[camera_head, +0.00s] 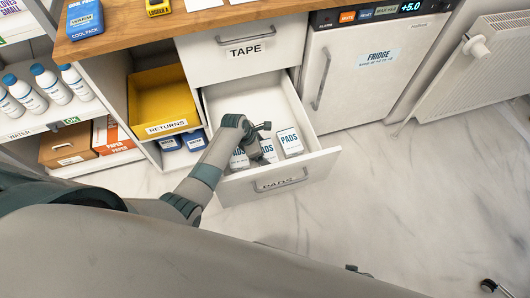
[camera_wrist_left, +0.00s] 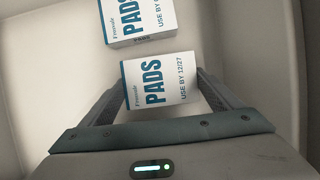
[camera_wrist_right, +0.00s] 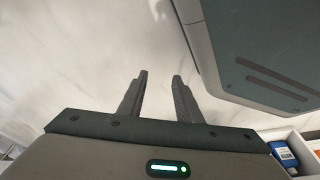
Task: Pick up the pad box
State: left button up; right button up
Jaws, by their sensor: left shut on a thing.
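The drawer (camera_head: 319,160) labelled PADS is pulled open and holds white and blue pad boxes in a row. My left gripper (camera_head: 259,142) reaches down into it and is shut on the middle pad box (camera_head: 269,151). In the left wrist view this pad box (camera_wrist_left: 160,84) is upright between the two fingers (camera_wrist_left: 160,98). Another pad box (camera_head: 290,141) stands to its right, and it also shows in the left wrist view (camera_wrist_left: 137,20). A third pad box (camera_head: 239,159) is on the left, partly hidden by my arm. I cannot tell whether the held box is clear of the drawer floor. My right gripper (camera_wrist_right: 159,85) is open and empty above the floor.
The closed TAPE drawer (camera_head: 243,50) is above the open one. A yellow RETURNS bin (camera_head: 165,97) and shelves with bottles (camera_head: 28,90) are at the left. A fridge (camera_head: 365,75) and a radiator (camera_head: 480,68) stand at the right.

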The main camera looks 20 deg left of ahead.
pick_arm(q)
jog(key=shift+r, duration=0.1)
pick_arm(e)
jog(key=shift+w, duration=0.15)
pick_arm(q)
jog(key=shift+r, duration=0.55)
notch_tip(320, 180, up, 9)
jog(key=p, duration=0.2)
jog(key=shift+f, duration=0.15)
pick_arm(e)
jog(key=shift+w+a+r+t, duration=0.25)
jog(key=shift+w+a+t, duration=0.45)
jog(key=shift+a, duration=0.2)
